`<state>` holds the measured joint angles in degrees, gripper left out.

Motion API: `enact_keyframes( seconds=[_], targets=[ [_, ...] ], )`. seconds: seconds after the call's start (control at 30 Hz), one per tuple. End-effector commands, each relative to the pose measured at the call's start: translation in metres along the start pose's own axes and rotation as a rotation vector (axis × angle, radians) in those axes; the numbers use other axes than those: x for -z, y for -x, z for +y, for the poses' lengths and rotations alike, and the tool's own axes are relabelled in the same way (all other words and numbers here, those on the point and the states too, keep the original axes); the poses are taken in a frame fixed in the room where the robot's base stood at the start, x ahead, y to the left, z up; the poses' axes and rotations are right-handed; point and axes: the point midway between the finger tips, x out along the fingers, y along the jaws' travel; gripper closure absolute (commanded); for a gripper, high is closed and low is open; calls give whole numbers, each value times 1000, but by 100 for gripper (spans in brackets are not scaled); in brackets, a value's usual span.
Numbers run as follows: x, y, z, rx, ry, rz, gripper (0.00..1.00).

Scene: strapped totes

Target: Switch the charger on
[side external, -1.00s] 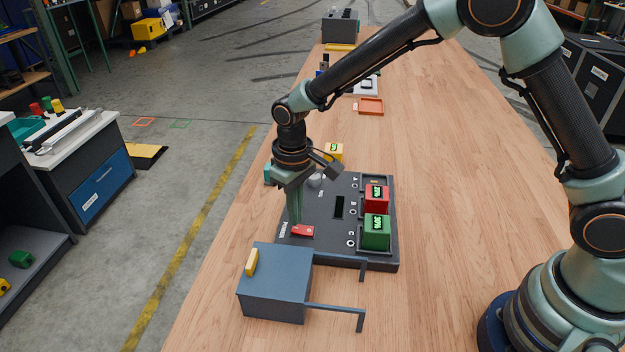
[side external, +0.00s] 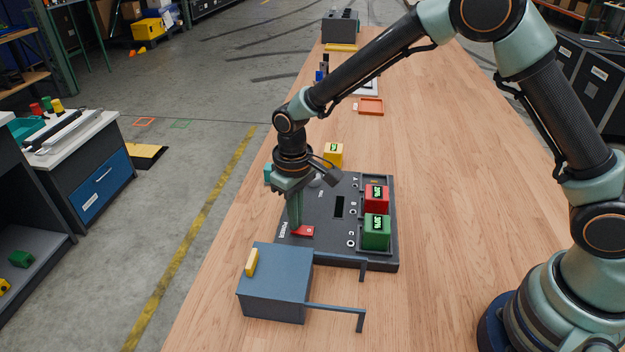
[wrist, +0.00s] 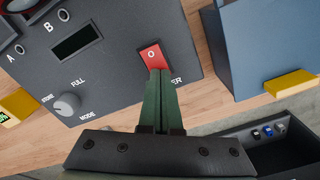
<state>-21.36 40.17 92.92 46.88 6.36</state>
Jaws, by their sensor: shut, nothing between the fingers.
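The charger (side external: 325,210) is a dark panel flat on the wooden table, with a red rocker switch (side external: 304,231) at its near left corner. In the wrist view the red switch (wrist: 152,55) shows an O mark at its far end, beside the partly hidden label POWER. My gripper (side external: 296,228) points down with its fingers shut and empty. In the wrist view the fingertips (wrist: 159,74) overlap the near end of the switch and hide it. I cannot tell whether they press it or hover just above.
A blue-grey box (side external: 275,280) with a yellow handle and two bars stands close to the charger's near edge. A red block (side external: 376,199) and a green block (side external: 376,232) sit in the charger's right bays. A yellow block (side external: 333,153) stands behind.

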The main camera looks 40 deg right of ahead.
Motion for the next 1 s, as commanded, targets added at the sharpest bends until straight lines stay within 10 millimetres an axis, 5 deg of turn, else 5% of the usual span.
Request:
enact_keyframes(
  seconds=[0.43, 1.0],
  targets=[
    [0, -3, 0, 0, 0, -1, 100],
    [0, 37, 0, 0, 0, 2, 100]
  ],
)
